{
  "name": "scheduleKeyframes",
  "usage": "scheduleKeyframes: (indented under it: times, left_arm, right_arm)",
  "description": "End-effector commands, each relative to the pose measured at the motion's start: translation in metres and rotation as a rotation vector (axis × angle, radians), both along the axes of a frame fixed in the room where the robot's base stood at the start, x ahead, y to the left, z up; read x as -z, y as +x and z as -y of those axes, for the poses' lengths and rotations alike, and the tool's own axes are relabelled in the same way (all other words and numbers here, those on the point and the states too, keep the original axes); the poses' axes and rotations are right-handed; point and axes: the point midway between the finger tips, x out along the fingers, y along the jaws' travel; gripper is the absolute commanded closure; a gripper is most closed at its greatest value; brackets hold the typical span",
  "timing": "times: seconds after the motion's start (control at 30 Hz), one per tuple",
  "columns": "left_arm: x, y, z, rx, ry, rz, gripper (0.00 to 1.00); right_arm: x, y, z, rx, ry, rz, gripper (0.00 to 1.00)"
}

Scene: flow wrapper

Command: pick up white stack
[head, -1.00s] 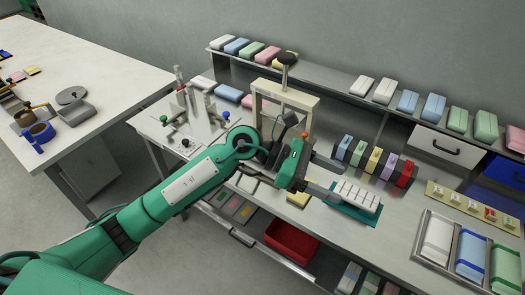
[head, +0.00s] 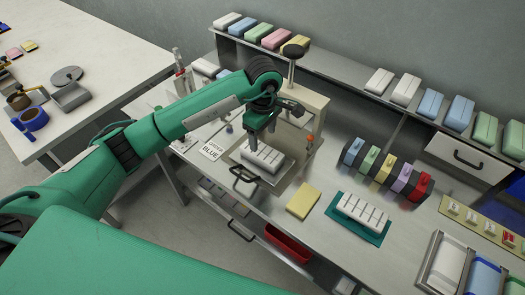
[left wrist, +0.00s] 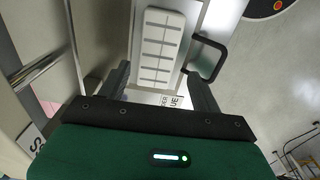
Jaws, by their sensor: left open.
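A white slotted block (head: 266,158) lies on the metal plate of the press fixture. It also shows in the left wrist view (left wrist: 158,48), ahead of and between the fingers. My left gripper (head: 261,138) is open above this block, fingers pointing down; it also shows in the left wrist view (left wrist: 158,84). Nothing is seen held in it. A second white slotted block (head: 361,211) lies on a teal mat (head: 338,222) to the right. Other white packs (head: 405,88) stand on the back shelf. Which one is the white stack I cannot tell. My right gripper is not in view.
The cream press frame (head: 312,112) with a dark knob stands close behind my gripper. A black handle (head: 244,172) is in front of the block. A yellow pad (head: 303,201) and a row of coloured blocks (head: 385,170) lie to the right. A "BLUE" sign (head: 212,152) stands left.

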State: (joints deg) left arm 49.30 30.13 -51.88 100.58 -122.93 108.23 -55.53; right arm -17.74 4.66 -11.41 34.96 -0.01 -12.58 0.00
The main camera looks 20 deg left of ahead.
Motion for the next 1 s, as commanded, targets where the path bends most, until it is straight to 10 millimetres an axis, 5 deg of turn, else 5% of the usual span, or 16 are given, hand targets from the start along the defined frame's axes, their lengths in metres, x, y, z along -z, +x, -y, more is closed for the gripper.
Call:
scheduleKeyframes:
  times: [0.17, 0.5, 0.73, 1.0]
  left_arm:
    - [0.026, 0.0, 0.0, -0.001, -0.002, -0.002, 0.35]
    - [0.052, 0.0, -0.002, -0.001, -0.003, -0.005, 0.35]
    - [0.081, 0.001, -0.004, 0.001, -0.003, -0.002, 0.35]
    - [0.086, 0.002, -0.004, 0.001, -0.003, 0.001, 0.35]
  right_arm:
    - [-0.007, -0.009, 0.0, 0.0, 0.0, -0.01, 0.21]
    - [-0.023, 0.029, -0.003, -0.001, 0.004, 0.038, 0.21]
    - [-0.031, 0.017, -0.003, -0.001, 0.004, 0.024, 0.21]
    - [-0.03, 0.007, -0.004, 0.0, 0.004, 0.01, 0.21]
